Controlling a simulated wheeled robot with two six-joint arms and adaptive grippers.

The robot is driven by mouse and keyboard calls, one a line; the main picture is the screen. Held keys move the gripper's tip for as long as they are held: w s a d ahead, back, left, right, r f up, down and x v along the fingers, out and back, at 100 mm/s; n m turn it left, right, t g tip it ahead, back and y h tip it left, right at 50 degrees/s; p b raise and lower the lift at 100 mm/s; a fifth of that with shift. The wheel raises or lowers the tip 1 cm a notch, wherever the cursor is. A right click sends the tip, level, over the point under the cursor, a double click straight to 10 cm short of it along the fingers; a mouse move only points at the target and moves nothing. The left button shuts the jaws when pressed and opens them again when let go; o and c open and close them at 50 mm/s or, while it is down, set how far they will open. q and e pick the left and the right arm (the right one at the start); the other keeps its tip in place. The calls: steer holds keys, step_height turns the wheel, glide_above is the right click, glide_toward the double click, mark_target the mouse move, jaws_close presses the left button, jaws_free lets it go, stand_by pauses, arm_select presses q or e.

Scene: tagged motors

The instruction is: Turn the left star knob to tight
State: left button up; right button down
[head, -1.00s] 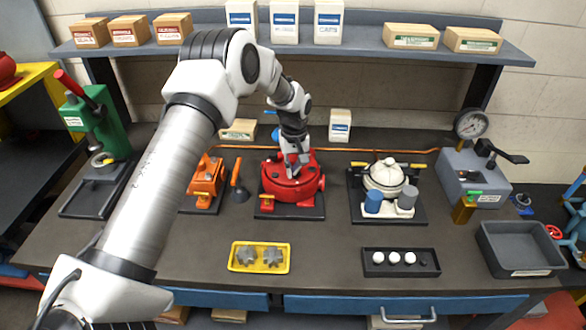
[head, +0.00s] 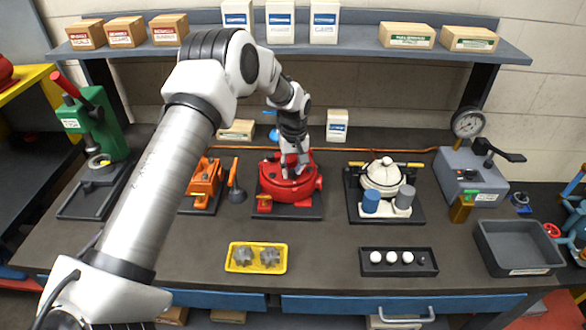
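The red motor housing (head: 287,190) stands on a dark base plate in the middle of the bench. My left gripper (head: 292,168) points down at the top of it, with its fingertips at or just above the housing's upper face. The fingers are small and partly hidden, so I cannot tell whether they are open or shut. No star knob can be made out on the red housing; the gripper covers part of its top. Two grey star-shaped pieces, a left one (head: 244,257) and a right one (head: 270,257), lie in a yellow tray (head: 232,267). My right gripper is out of view.
An orange unit (head: 203,184) stands left of the red housing, and a cream-domed unit (head: 382,175) stands to the right. A dark tray with white balls (head: 398,271) and a grey bin (head: 518,262) are nearer the front. The bench front between the trays is clear.

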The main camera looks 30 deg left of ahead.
arm_select(q)
steer(key=shift+a+r+p, duration=0.15)
steer(key=shift+r+p, duration=0.55)
steer(key=shift+r, duration=0.2)
step_height(320, 180, up, 4)
steer(key=p, duration=0.3)
steer(key=shift+r, duration=0.1)
step_height(320, 180, up, 3)
steer(key=shift+s+p, duration=0.1)
steer(key=shift+p, duration=0.4)
step_height(320, 180, up, 12)
glide_above(293, 173)
steer(key=shift+a, duration=0.1)
